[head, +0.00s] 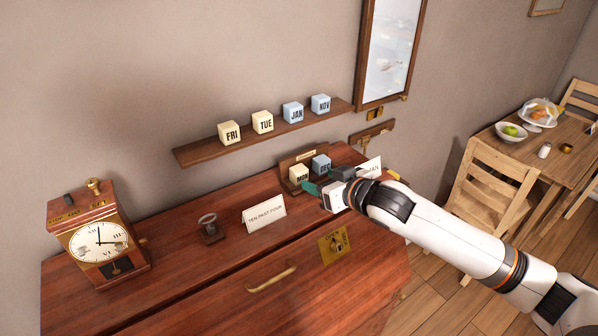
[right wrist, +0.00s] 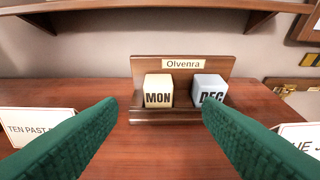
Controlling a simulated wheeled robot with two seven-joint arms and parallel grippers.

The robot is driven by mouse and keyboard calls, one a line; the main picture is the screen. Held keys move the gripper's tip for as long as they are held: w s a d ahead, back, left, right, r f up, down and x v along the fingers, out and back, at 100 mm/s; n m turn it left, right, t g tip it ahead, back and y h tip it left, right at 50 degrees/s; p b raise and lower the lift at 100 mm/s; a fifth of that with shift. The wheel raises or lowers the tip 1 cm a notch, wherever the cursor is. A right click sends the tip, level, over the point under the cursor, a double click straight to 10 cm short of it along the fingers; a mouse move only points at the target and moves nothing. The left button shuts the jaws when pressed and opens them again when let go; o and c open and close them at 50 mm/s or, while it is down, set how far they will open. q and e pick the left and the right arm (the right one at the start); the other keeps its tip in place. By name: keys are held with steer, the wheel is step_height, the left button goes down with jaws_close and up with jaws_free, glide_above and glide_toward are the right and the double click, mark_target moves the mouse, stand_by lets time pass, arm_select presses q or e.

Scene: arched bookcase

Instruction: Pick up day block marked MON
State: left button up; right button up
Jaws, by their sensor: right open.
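The cream day block marked MON (right wrist: 158,91) sits in a small wooden holder (right wrist: 165,117) labelled Olvenra, left of a pale blue block marked DEC (right wrist: 209,90). In the head view the MON block (head: 298,174) stands on the dresser top, partly beside my right gripper (head: 309,188). My right gripper's green fingers (right wrist: 158,130) are apart and empty in the right wrist view, with the MON block ahead between them and not touched. The right finger overlaps the lower part of the DEC block. My left gripper does not show.
A wall shelf (head: 215,150) above holds FRI, TUE, JAN and NOV blocks. On the dresser (head: 190,240) stand a clock (head: 98,240), a TEN PAST FOUR card (head: 264,213), a small metal-and-wood object (head: 210,228) and another card (head: 370,167) behind my gripper.

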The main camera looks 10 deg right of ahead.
mark_target(303, 175)
steer(key=x, duration=0.3)
steer(key=shift+w+a+f+p, duration=0.1)
steer(key=shift+w+a+p, duration=0.05)
steer(key=shift+w+p, duration=0.15)
steer(key=shift+w+a+f+p, duration=0.1)
steer(key=shift+w+a+p, duration=0.15)
steer(key=shift+w+p, duration=0.2)
steer(key=p+x, duration=0.1)
steer(key=x, duration=0.2)
steer(key=shift+a+f, duration=0.15)
steer(key=shift+w+a+f, duration=0.1)
steer(key=shift+w+f, duration=0.2)
steer(key=shift+w, duration=0.05)
steer(key=shift+s, duration=0.1)
steer(key=c, duration=1.1)
